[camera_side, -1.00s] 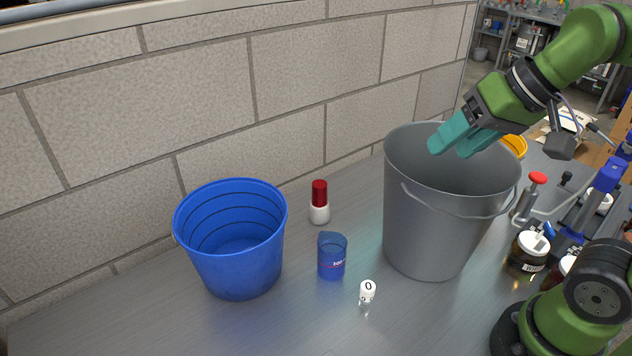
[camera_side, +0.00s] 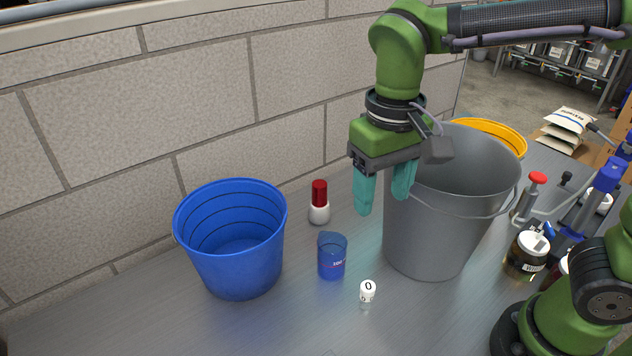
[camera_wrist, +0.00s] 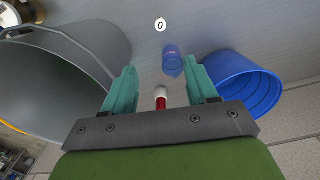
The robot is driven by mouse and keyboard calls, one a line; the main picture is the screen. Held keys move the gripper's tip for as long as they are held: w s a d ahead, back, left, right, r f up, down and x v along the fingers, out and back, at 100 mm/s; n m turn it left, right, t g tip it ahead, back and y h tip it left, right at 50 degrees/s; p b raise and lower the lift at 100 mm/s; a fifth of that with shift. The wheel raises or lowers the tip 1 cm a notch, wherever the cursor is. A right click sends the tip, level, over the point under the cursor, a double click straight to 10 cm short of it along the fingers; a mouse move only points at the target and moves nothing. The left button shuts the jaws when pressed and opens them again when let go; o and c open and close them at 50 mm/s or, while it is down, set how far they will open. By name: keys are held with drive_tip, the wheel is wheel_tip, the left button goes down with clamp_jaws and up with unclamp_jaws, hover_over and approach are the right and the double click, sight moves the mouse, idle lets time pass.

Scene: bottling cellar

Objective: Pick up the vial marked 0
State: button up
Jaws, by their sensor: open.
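The vial marked 0 (camera_side: 367,291) is small with a white top bearing a black 0, and stands upright on the metal table in front of the grey bucket. In the wrist view its top (camera_wrist: 160,25) shows near the upper middle, beyond the fingertips. My gripper (camera_side: 382,205) points down with teal fingers apart and nothing between them. It is above the table, behind the vial and at the left side of the grey bucket in the side view. In the wrist view my gripper (camera_wrist: 163,82) is open.
A blue beaker (camera_side: 332,258) stands left of and behind the vial. A red-capped white bottle (camera_side: 319,205) stands near the wall. A blue bucket (camera_side: 235,262) is at left, a tall grey bucket (camera_side: 430,240) at right. The table in front of the vial is clear.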

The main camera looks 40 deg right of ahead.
sight(368, 285)
wheel_tip(368, 285, down, 19)
drive_tip(key=shift+r, duration=0.15)
drive_tip(key=shift+s+a+f, duration=0.1)
drive_tip(key=shift+f, duration=1.25)
drive_tip(key=shift+s+f, duration=0.1)
drive_tip(key=shift+f, duration=1.2)
clamp_jaws()
